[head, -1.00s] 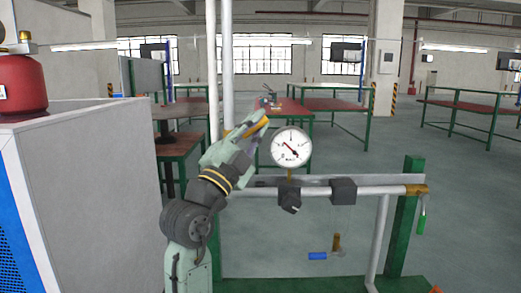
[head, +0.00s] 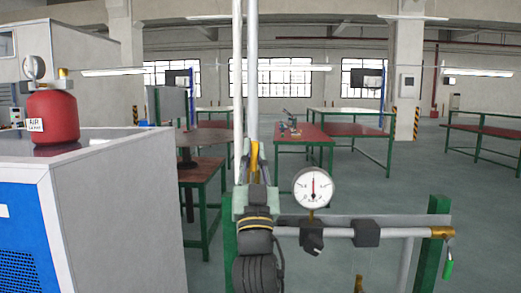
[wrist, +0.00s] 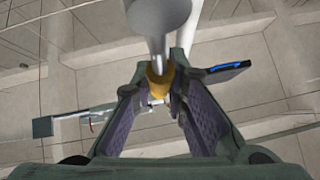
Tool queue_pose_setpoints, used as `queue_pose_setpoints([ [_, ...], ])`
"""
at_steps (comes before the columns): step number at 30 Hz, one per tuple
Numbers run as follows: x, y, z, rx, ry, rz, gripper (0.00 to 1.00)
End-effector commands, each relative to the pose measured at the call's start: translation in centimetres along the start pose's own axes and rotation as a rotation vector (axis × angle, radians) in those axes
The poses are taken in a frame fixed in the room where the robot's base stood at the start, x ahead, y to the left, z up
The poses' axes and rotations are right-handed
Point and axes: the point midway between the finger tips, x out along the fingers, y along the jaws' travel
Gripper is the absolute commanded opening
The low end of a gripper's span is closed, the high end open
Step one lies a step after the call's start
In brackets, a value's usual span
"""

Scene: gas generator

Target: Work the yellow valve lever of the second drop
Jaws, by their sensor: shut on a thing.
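My gripper (head: 254,168) points up and away, in front of the vertical white pipes in the head view. A yellow piece (head: 254,160), which I take for the valve lever, stands between its fingers. In the wrist view the fingers (wrist: 158,100) lie on both sides of the yellow piece (wrist: 158,80), at the end of a pale pipe (wrist: 158,25). The gripper is shut on it. The fingers and wrist hide much of the valve, so the lever's exact angle cannot be told.
A round white gauge (head: 313,188) stands right of my gripper on a horizontal pipe (head: 405,232) with dark fittings. A green handle (head: 448,269) hangs at its right end. A grey cabinet (head: 115,195) with a red tank (head: 52,117) stands left. Tables stand behind on open floor.

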Motion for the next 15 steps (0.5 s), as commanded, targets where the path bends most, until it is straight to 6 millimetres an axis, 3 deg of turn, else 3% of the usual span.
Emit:
queue_pose_setpoints([
  [15,0.09,-0.81,0.21,-0.061,-0.020,-0.065,0.00],
])
